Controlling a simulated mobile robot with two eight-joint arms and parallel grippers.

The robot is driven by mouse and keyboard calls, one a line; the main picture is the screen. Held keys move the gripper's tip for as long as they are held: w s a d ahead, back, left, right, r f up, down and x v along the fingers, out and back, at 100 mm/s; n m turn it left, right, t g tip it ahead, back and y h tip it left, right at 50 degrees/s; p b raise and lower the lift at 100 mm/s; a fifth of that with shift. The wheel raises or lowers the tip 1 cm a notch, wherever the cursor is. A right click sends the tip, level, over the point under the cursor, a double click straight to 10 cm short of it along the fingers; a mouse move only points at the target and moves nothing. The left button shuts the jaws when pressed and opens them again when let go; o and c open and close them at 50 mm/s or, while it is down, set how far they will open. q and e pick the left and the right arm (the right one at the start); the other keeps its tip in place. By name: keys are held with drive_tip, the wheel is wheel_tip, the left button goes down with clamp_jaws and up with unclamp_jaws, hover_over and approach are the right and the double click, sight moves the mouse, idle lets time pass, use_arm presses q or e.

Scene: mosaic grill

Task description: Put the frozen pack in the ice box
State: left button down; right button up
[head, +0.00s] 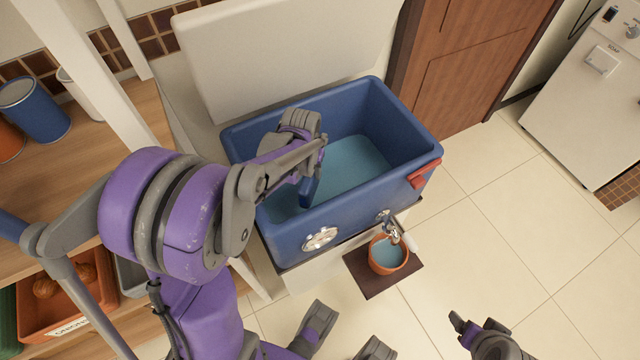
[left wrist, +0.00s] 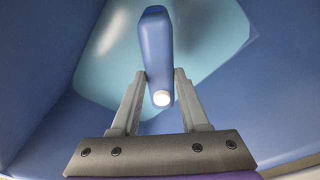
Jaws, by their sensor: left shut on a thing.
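The frozen pack is a blue slab (head: 309,191) with a white cap, seen end-on in the left wrist view (left wrist: 156,50). My left gripper (head: 318,152) is shut on it, one finger on each side, as the left wrist view (left wrist: 160,88) shows. It holds the pack inside the open top of the blue ice box (head: 290,243), over light blue water (head: 352,160). I cannot tell whether the pack's lower end touches the water. The near part of the box is partly hidden by my left arm. My right gripper (head: 466,328) is low at the bottom right, away from the box; its opening is unclear.
The white lid (head: 285,50) stands open behind the box. A tap (head: 391,228) on the box front is above an orange pot (head: 387,262) on a brown mat (head: 365,282). Wooden shelves (head: 95,150) stand at left. The tiled floor (head: 500,230) at right is clear.

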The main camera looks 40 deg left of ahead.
use_arm(q)
wheel_tip(320, 180, down, 3)
drive_tip(key=shift+r, duration=0.1)
drive_tip(key=shift+f+b, duration=0.7)
drive_tip(key=shift+f, duration=1.45)
drive_tip(key=shift+f, duration=0.15)
drive_tip(key=shift+c, duration=2.1)
unclamp_jaws()
drive_tip(key=shift+r, duration=0.3)
drive_tip(key=r+p, duration=0.1)
drive_tip(key=r, duration=0.3)
drive_tip(key=s+r, duration=0.1)
drive_tip(key=r, duration=0.2)
drive_tip(key=r+p, duration=0.1)
drive_tip(key=r, duration=0.3)
drive_tip(key=shift+s+d+r+p, duration=0.25)
drive_tip(key=shift+s+r+p, duration=0.05)
drive_tip(key=shift+s+p, duration=0.1)
